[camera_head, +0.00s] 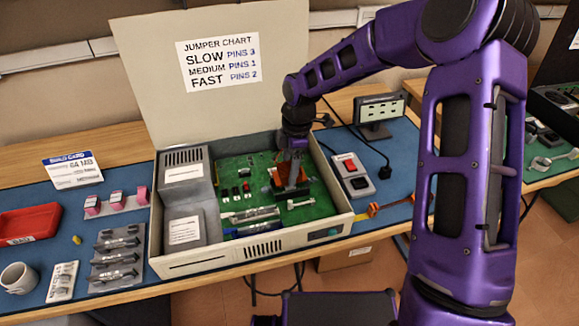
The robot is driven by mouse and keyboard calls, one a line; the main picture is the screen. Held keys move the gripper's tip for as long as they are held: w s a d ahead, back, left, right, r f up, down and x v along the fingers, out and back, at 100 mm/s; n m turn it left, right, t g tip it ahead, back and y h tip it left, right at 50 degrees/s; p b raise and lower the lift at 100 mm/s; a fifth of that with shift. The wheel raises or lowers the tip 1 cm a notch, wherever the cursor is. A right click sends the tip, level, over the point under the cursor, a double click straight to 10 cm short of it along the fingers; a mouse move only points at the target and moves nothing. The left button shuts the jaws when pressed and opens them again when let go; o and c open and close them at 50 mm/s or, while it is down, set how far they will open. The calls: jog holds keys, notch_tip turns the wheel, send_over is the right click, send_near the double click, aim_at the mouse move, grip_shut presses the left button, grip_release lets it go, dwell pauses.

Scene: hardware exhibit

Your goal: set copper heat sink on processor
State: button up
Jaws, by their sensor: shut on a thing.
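My gripper (291,155) points down into the open computer case (250,248), over the green circuit board (318,206). It is shut on the copper heat sink (288,179), a reddish-brown finned block under the fingers. The heat sink is low at the upper middle of the board. I cannot tell whether it touches the board. The processor is not visible; the heat sink and gripper cover that part of the board.
The raised case lid (140,70) with a jumper chart stands behind. Grey drive boxes (183,180) fill the case's left side. A red switch box (352,175) and small monitor (380,113) stand to the right. A red tray (28,222) and mug (20,279) are left.

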jog(key=shift+f+b, duration=0.7)
jog(key=shift+f, duration=0.6)
dwell(1.5)
jog(key=o, duration=1.1)
jog(key=shift+f, duration=0.1)
jog(key=shift+c, duration=0.2)
jog(key=shift+r+p, duration=0.65)
jog(key=shift+r, duration=0.1)
jog(key=shift+r+p, duration=0.9)
jog(key=shift+r, duration=2.05)
